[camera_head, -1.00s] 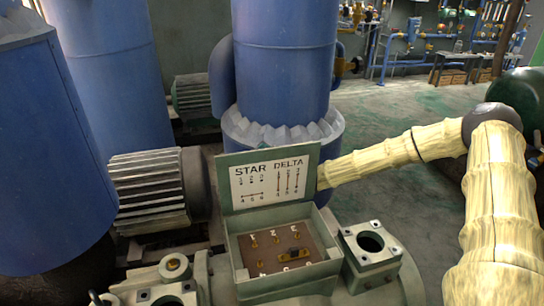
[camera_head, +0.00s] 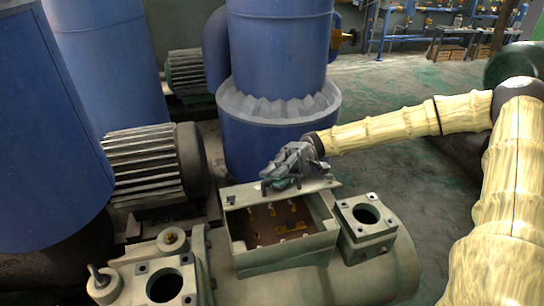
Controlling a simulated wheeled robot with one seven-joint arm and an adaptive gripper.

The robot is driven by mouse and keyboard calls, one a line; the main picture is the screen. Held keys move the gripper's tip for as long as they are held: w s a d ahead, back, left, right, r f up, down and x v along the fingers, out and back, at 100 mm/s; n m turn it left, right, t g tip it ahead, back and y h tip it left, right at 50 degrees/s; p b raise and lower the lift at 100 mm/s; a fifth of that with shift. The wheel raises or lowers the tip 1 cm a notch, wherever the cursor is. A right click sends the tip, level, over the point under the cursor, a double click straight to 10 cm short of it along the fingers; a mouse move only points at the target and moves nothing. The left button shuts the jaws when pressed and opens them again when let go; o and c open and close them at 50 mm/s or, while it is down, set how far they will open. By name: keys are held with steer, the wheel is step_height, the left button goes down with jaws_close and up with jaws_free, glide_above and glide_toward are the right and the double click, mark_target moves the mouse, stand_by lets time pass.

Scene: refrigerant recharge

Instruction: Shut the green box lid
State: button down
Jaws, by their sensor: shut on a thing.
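The grey-green box (camera_head: 290,252) sits on top of the machine, its inside still in view with brass terminals (camera_head: 290,228) on a brown base. Its lid (camera_head: 318,186) shows as a narrow, strongly foreshortened strip along the box's back edge. The lid is not down over the box, and its STAR DELTA label is out of sight. My gripper (camera_head: 272,184) is at the middle of the lid, reaching in from the right, and is shut on it. The exact contact of the fingertips is too small to make out.
A square flanged port (camera_head: 367,217) stands close to the box's right side. Another flanged port (camera_head: 165,285) is at the lower left. A ribbed motor (camera_head: 150,165) and a tall blue cylinder (camera_head: 278,70) stand behind. Open floor (camera_head: 430,165) lies to the right.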

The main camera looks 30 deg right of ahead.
steer(key=shift+s+a+f+n+t+h+p, duration=0.2)
steer(key=shift+s+f+n+t+h, duration=0.2)
steer(key=shift+s+f+n+h, duration=0.7)
steer(key=shift+s+a+f+n+t+h+p, duration=0.1)
steer(key=shift+s+f+n+t+h+p, duration=0.3)
steer(key=shift+f, duration=1.25)
steer(key=shift+s+a+f+n+t+h+p, duration=0.1)
steer(key=shift+s+f+n+t+h, duration=0.4)
steer(key=shift+s+f+n, duration=0.65)
steer(key=shift+w+f, duration=0.25)
steer(key=shift+f, duration=0.05)
steer(key=c, duration=1.8)
jaws_free()
steer(key=shift+c, duration=0.2)
steer(key=shift+w, duration=0.1)
steer(key=shift+w+d+r, duration=0.15)
steer(key=shift+w+d, duration=0.15)
steer(key=shift+d, duration=0.2)
steer(key=v, duration=1)
steer(key=shift+w+d, duration=0.25)
